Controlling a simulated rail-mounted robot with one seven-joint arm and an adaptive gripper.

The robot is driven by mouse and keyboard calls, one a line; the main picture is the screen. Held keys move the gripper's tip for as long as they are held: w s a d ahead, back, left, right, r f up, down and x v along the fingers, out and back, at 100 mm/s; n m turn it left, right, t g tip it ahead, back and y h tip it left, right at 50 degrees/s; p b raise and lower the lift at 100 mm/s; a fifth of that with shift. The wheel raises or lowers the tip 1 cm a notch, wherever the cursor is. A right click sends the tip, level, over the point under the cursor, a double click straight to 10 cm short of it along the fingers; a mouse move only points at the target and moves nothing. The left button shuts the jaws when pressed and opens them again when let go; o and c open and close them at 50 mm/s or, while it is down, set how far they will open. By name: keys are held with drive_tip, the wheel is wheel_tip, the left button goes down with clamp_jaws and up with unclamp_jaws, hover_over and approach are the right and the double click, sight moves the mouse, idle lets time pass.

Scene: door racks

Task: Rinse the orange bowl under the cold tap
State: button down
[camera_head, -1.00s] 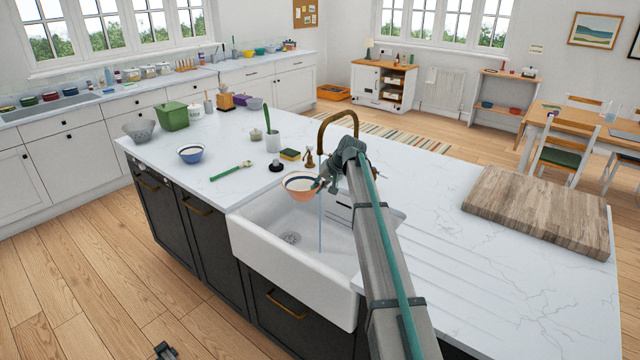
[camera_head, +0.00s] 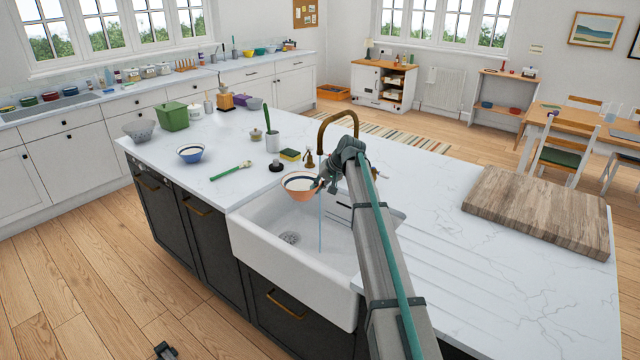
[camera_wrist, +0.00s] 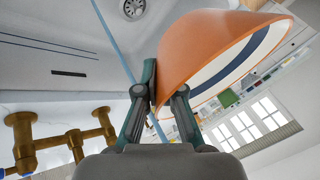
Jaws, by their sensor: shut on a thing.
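The orange bowl (camera_head: 301,187) has a white inside with a dark blue band and is held over the sink (camera_head: 270,243). My gripper (camera_head: 322,184) is shut on its right rim. In the wrist view the bowl (camera_wrist: 205,55) is tilted between the fingers of my gripper (camera_wrist: 165,95). The brass tap (camera_head: 338,118) arches behind the sink, mostly hidden low down by my arm. A thin blue stream of water (camera_head: 320,225) falls into the sink just right of the bowl. In the wrist view the stream (camera_wrist: 115,40) passes beside the bowl; contact cannot be told.
A yellow-green sponge (camera_head: 290,155), a dark soap item (camera_head: 276,166) and a small brass bottle (camera_head: 309,159) stand behind the sink. A green brush (camera_head: 231,171) and a blue bowl (camera_head: 191,153) lie left. A wooden board (camera_head: 540,208) lies right. The drain (camera_head: 290,238) is clear.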

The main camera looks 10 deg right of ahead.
drive_tip(key=shift+s+a+r+p, duration=0.25)
drive_tip(key=shift+s+a+r, duration=0.15)
drive_tip(key=shift+a+r, duration=0.3)
drive_tip(key=shift+s+a+r+p, duration=0.2)
drive_tip(key=shift+s+a+r, duration=0.15)
drive_tip(key=shift+a+r, duration=0.25)
drive_tip(key=shift+s+a+r+p, duration=0.25)
drive_tip(key=shift+s+a+r, duration=0.15)
drive_tip(key=shift+a+r, duration=0.3)
drive_tip(key=shift+f, duration=0.1)
